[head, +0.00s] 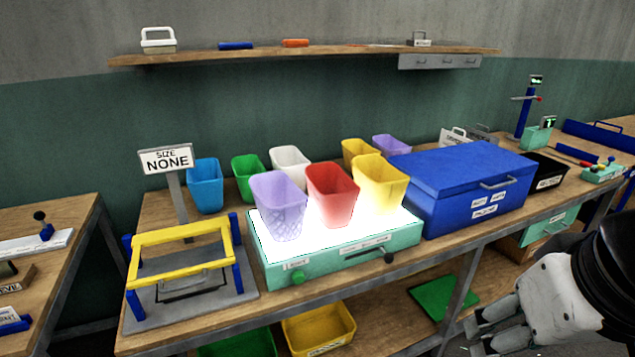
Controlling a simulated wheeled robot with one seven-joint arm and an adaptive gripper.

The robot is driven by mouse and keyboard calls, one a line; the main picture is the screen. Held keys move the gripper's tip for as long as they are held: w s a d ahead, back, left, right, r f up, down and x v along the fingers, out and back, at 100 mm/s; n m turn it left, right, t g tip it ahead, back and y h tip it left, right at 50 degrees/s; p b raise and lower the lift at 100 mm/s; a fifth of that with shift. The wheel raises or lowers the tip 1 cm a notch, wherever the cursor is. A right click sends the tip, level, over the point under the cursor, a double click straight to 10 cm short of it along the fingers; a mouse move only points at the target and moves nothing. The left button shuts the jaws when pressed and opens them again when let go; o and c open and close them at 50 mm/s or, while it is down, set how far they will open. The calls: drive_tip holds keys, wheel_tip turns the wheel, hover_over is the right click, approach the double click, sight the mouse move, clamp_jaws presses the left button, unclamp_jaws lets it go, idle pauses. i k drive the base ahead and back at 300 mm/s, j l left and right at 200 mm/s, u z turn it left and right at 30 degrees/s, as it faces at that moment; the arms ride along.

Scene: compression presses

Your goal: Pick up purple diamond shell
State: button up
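The purple diamond shell (278,208) is a tapered, bucket-like shell with a diamond lattice pattern on its side. It stands upright on the left part of a glowing white light panel (345,252) set in a green box. A red shell (332,195) and a yellow shell (380,184) stand to its right on the same panel. My gripper (478,334) is at the lower right, in front of the bench and well apart from the shell. Its fingers look spread with nothing between them.
Blue (205,186), green, white, yellow and plain purple (392,147) shells stand behind the panel. A yellow-barred frame (180,232) with a sign is at left, a large blue box (462,185) at right. Bins sit on the lower shelf; a wall shelf (330,53) is above.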

sight(280, 205)
drive_tip(key=l, duration=0.65)
drive_tip(key=i+l+z, duration=0.1)
drive_tip(key=l, duration=0.6)
drive_tip(key=i+l, duration=0.1)
drive_tip(key=l, duration=0.55)
drive_tip(key=i+l, duration=0.1)
drive_tip(key=l, duration=0.6)
drive_tip(key=i+l+z, duration=0.1)
drive_tip(key=l, duration=0.55)
drive_tip(key=u, duration=1.8)
drive_tip(key=i+j+z, duration=0.4)
drive_tip(key=i+j, duration=0.45)
drive_tip(key=i, duration=0.3)
drive_tip(key=i+j+z, duration=0.4)
drive_tip(key=i+j, duration=0.6)
drive_tip(key=j, duration=0.2)
